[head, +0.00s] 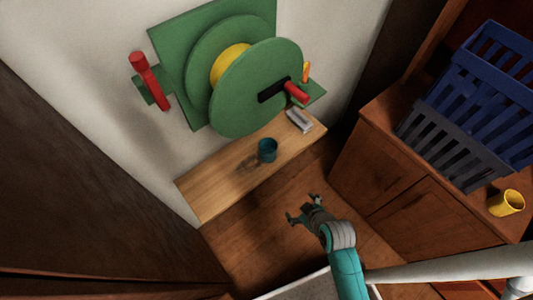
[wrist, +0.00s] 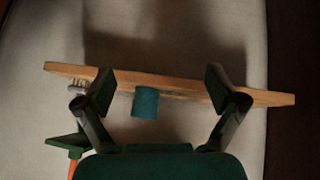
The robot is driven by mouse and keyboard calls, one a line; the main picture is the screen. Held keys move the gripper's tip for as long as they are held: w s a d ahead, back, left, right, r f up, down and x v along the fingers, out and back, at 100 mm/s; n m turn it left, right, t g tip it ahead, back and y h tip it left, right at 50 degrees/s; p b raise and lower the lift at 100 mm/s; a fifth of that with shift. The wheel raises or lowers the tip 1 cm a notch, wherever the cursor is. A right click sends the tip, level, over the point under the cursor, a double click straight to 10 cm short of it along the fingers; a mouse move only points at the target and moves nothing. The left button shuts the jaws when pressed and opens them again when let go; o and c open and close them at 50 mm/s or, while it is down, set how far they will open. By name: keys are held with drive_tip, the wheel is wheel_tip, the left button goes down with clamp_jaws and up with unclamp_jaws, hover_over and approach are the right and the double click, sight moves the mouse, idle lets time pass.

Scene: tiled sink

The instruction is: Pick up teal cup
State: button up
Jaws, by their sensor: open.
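The teal cup (head: 268,150) stands on a narrow wooden shelf (head: 205,197) against the pale wall in the head view. In the wrist view the teal cup (wrist: 145,102) is between the two fingers in the picture, left of their middle, with the shelf (wrist: 185,88) behind it. My gripper (head: 303,207) is open and empty, below and to the right of the cup in the head view, apart from it. In the wrist view its fingers (wrist: 160,88) are spread wide on both sides.
A green reel (head: 255,90) with a yellow hub and red handle hangs on the wall above the shelf. A grey object (head: 299,121) lies at the shelf's right end. A wooden cabinet (head: 365,165) on the right bears blue crates (head: 485,95) and a yellow cup (head: 506,203).

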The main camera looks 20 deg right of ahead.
sight(276, 150)
drive_tip(key=w+d+r+n+g+y, duration=0.1)
drive_tip(key=w+d+r+n+g, duration=0.15)
drive_tip(key=w, duration=0.55)
drive_tip(key=w+d+r+n+g+y, duration=0.2)
drive_tip(key=w+d+n, duration=0.1)
drive_tip(key=w, duration=0.4)
drive_tip(key=w+a, duration=0.5)
drive_tip(key=shift+w+a+f, duration=0.15)
drive_tip(key=shift+w, duration=0.2)
drive_tip(key=w+a, duration=0.2)
drive_tip(key=a, duration=0.1)
drive_tip(key=shift+w+f, duration=0.1)
drive_tip(key=shift+w, duration=0.25)
drive_tip(key=shift+f, duration=0.65)
drive_tip(key=shift+w+a+f, duration=0.2)
drive_tip(key=shift+w+f, duration=0.05)
drive_tip(key=shift+f, duration=0.4)
drive_tip(key=c, duration=1.2)
